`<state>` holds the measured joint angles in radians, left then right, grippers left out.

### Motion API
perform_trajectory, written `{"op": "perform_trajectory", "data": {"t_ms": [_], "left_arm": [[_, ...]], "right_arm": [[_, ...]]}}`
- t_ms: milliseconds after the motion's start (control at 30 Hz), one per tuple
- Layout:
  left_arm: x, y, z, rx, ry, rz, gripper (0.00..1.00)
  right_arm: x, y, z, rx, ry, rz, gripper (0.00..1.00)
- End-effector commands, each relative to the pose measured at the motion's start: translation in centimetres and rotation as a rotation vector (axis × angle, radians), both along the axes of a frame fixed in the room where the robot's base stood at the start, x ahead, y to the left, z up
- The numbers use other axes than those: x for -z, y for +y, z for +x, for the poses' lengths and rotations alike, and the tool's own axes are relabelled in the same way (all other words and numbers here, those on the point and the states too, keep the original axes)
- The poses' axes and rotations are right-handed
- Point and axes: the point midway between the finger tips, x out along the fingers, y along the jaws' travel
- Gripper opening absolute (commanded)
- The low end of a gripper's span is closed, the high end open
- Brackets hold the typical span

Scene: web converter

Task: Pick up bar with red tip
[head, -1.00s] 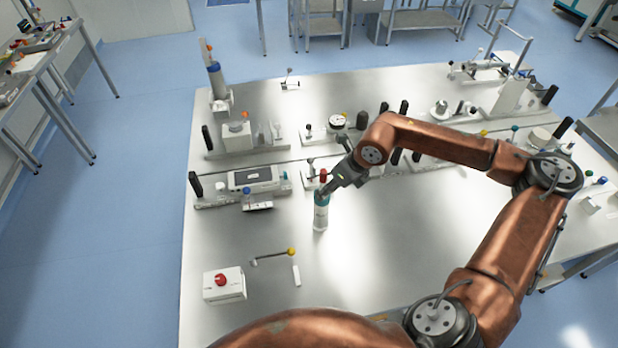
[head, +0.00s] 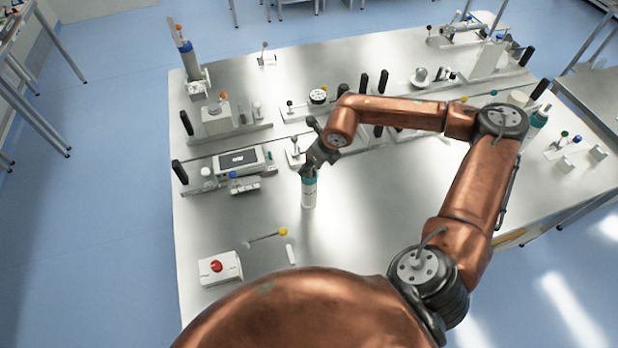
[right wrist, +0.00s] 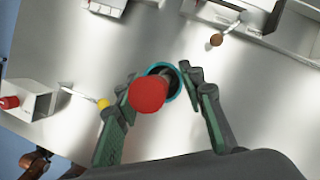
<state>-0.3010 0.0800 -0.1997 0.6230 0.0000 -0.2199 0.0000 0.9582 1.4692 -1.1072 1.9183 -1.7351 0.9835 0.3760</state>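The bar with the red tip stands in a white bottle with a teal rim (head: 309,192) on the steel table. In the right wrist view the red tip (right wrist: 148,95) points up at the camera, with the teal rim (right wrist: 172,75) and dark bottle mouth just behind it. My right gripper (right wrist: 165,115) is open, its two green-padded fingers on either side of the red tip with gaps on both sides. In the head view my right gripper (head: 312,168) is right above the bottle and hides the red tip. My left gripper is not in view.
A white box with a red button (head: 219,268) and a bar with a yellow tip (head: 268,236) lie front left of the bottle. A screen device (head: 238,160) stands to its left. Fixtures with black handles line the back. The table right of the bottle is clear.

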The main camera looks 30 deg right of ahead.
Motion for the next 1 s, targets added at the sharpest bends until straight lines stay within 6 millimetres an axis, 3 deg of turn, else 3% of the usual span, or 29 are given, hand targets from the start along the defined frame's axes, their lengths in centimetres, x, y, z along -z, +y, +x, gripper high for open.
{"op": "perform_trajectory", "data": {"t_ms": [233,767,1000], "left_arm": [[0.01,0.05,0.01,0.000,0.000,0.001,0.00],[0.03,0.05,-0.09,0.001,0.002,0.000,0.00],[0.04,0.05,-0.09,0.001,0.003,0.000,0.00]], "right_arm": [[0.20,0.07,0.05,0.000,0.000,0.001,0.36],[0.15,0.06,0.04,0.000,-0.001,0.001,0.00],[0.14,0.05,0.06,0.000,-0.001,0.001,0.00]]}}
